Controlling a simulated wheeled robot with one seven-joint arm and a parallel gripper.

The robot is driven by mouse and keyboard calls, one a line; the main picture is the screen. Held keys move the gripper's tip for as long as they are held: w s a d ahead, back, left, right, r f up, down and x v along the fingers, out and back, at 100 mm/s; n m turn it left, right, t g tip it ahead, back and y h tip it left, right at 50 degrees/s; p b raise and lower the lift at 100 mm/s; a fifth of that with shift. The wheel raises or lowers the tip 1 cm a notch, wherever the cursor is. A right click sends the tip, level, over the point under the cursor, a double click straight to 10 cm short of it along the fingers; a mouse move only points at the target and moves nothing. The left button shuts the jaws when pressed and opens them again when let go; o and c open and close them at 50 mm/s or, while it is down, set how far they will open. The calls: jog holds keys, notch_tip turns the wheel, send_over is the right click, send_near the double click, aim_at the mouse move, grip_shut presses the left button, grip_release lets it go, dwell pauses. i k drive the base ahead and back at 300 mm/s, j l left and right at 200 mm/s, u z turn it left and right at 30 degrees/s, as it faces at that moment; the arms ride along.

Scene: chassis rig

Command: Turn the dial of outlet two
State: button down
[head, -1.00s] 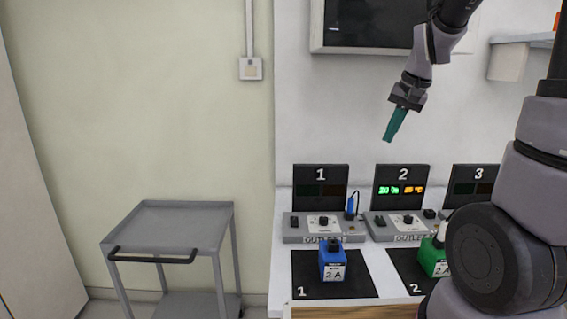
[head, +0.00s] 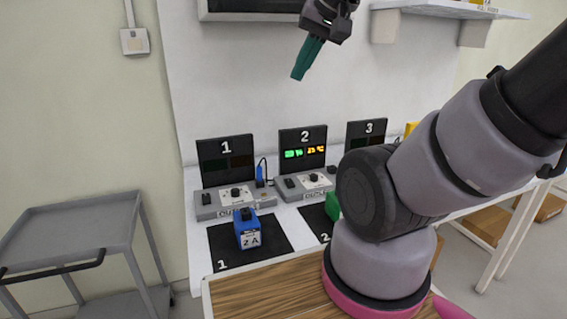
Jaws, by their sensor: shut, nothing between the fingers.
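Outlet two is a grey box (head: 304,192) on the white bench, with a black panel (head: 303,148) marked 2 behind it. Its display is lit green and orange. The dial (head: 313,177) is a small dark knob on a white face on top of the box. My gripper (head: 298,76), with teal fingers, is shut and empty. It hangs in the air in front of the wall, above the panel of outlet two and apart from it. My arm hides the right side of the bench near outlet two.
Outlet one (head: 236,206) stands to the left with a dark display and a blue plug (head: 260,172). A blue 2 A block (head: 247,232) sits on mat 1 (head: 275,245). A green block (head: 333,206) is partly hidden by my arm. A grey cart (head: 75,215) stands at left.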

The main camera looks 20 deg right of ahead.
aim_at(314, 176)
jog(key=z, duration=0.85)
jog(key=i+l+u, duration=0.25)
jog(key=l+u, duration=0.2)
